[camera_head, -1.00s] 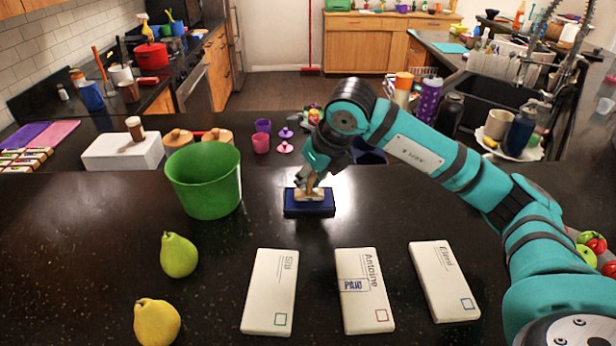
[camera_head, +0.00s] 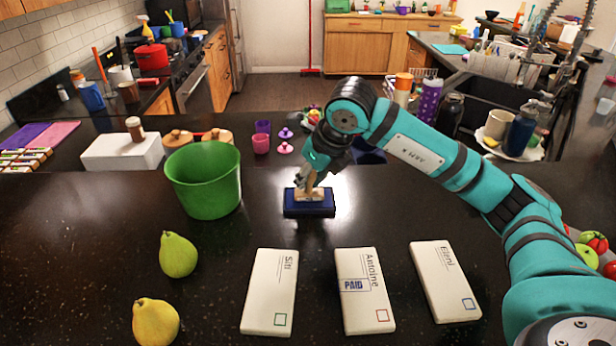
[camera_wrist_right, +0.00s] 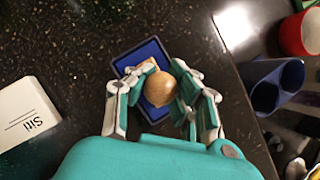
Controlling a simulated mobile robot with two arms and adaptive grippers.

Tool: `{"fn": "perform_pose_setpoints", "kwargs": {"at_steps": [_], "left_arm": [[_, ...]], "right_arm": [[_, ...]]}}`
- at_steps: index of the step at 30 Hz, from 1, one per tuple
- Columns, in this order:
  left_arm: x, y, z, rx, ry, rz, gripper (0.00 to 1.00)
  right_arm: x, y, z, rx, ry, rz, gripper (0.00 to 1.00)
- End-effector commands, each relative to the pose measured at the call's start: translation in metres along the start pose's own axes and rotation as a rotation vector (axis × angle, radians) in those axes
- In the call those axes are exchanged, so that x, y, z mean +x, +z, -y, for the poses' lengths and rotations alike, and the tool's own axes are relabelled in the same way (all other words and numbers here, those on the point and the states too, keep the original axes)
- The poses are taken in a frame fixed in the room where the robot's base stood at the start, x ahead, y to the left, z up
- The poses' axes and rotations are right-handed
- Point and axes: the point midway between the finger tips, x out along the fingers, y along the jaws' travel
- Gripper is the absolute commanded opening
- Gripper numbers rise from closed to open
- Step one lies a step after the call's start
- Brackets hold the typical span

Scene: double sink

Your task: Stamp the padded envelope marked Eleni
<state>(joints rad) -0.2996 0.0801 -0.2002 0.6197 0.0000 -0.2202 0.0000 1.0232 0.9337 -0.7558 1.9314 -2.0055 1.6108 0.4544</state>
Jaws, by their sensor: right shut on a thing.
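The padded envelope marked Eleni (camera_head: 443,284) lies on the dark counter at the right of a row of three, with a blue square printed near its lower corner. The Antoine envelope (camera_head: 363,312), in the middle, bears a blue PAID mark. The Siti envelope (camera_head: 268,300) is at the left and shows no such mark; part of it is also in the right wrist view (camera_wrist_right: 22,112). My right gripper (camera_head: 308,188) is shut on the wooden stamp (camera_wrist_right: 160,88), whose base rests on the blue ink pad (camera_head: 309,210). My left gripper is out of view.
A green bucket (camera_head: 205,185) stands left of the ink pad. Two pears, one green (camera_head: 178,255) and one yellow (camera_head: 156,322), stand at the front left. Purple and pink cups (camera_head: 261,143) are behind. The counter between pad and envelopes is clear.

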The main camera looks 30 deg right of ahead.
Motion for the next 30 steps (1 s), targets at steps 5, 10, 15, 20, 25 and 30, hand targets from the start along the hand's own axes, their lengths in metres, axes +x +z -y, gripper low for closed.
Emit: {"fn": "perform_pose_setpoints", "kwargs": {"at_steps": [5,10,15,20,25,30], "left_arm": [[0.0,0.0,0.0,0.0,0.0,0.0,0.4],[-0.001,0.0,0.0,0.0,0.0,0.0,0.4],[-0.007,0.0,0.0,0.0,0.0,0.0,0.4],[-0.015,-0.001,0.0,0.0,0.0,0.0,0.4],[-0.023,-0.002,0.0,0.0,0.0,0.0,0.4],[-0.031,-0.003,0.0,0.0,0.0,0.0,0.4]], "right_arm": [[0.003,-0.003,-0.001,-0.002,0.002,-0.011,0.0],[0.002,-0.003,-0.001,-0.002,0.003,-0.012,0.0],[-0.008,0.003,-0.001,-0.001,0.003,-0.009,0.0],[-0.021,0.01,0.0,-0.001,0.002,-0.005,0.0],[-0.033,0.016,0.001,-0.001,0.001,-0.004,0.0],[-0.046,0.023,0.001,-0.001,0.001,-0.002,0.0]]}}
